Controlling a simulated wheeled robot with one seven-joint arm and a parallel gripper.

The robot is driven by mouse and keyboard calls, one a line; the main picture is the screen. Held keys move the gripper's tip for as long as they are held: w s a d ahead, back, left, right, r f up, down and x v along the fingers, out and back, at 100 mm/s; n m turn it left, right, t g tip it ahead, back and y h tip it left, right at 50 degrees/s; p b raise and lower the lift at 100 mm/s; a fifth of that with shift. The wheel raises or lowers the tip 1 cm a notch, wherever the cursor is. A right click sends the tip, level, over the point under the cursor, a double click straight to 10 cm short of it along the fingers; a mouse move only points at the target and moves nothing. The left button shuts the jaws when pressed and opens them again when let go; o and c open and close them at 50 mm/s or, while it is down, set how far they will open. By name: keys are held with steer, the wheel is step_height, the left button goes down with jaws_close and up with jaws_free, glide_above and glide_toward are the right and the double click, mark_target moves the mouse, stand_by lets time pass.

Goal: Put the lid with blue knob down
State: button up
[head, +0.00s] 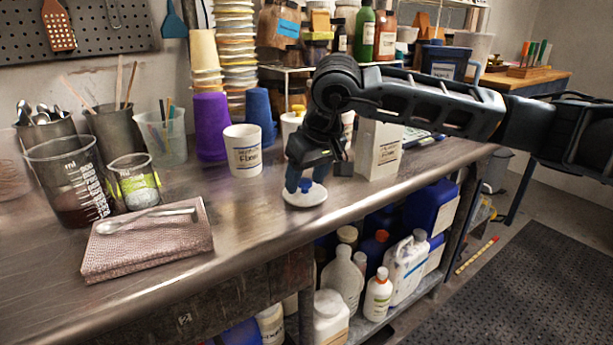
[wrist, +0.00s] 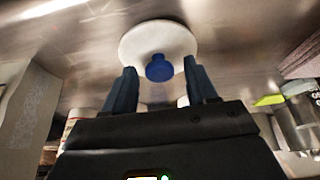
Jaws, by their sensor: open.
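The lid (head: 304,196) is a white disc with a blue knob, lying flat on the steel bench near its front edge in the head view. In the wrist view the white lid (wrist: 135,42) and its blue knob (wrist: 159,68) show just past my fingertips. My gripper (head: 305,182) points down right above the lid. In the wrist view my gripper (wrist: 160,80) is open, with its blue fingers apart on either side of the knob and a gap showing on both sides.
A white labelled tub (head: 243,152) stands left of my gripper, and a white carton (head: 378,152) stands close on its right. A folded pink cloth (head: 150,240) with a spoon lies front left. Bare bench (head: 240,215) lies between cloth and lid.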

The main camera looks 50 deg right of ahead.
steer(key=v, duration=1.2)
steer(key=shift+r, duration=0.1)
